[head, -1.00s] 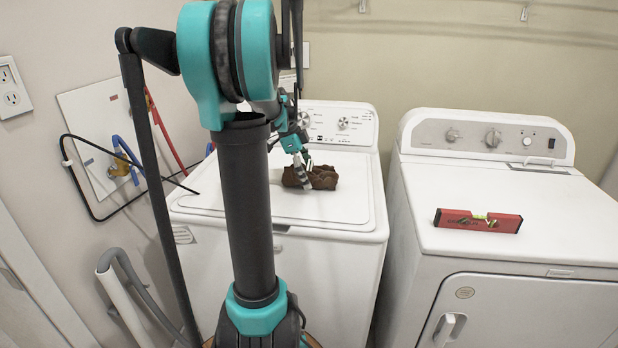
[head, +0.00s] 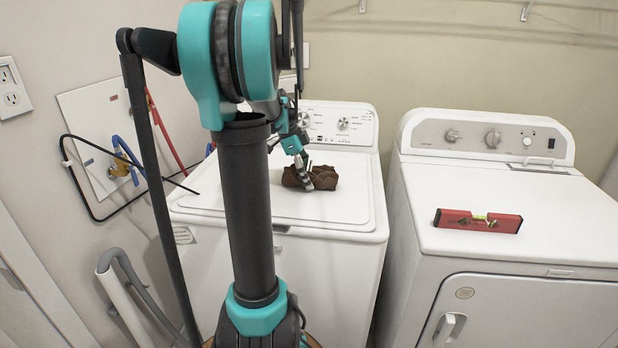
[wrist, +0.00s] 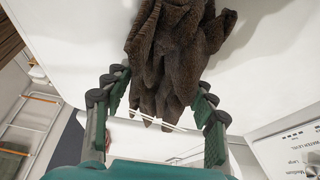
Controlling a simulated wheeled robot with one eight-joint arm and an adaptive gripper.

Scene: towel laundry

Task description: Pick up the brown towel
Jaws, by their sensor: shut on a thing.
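The brown towel (head: 322,179) lies crumpled on the white lid of the left washing machine (head: 347,205). In the wrist view the towel (wrist: 172,50) shows as a bunched, textured heap reaching down between my fingers. My gripper (head: 305,181) is at the towel, over its left part in the head view. In the wrist view my gripper (wrist: 160,95) has one finger on each side of the bunched cloth and is shut on it. The towel still appears to rest on the lid. The far fingertip contact is partly hidden by cloth.
A white dryer (head: 560,235) stands to the right, with a red level (head: 478,221) on top. The washer's control panel (head: 340,125) rises behind the towel. Hoses and a valve panel (head: 105,145) are on the left wall. The lid around the towel is clear.

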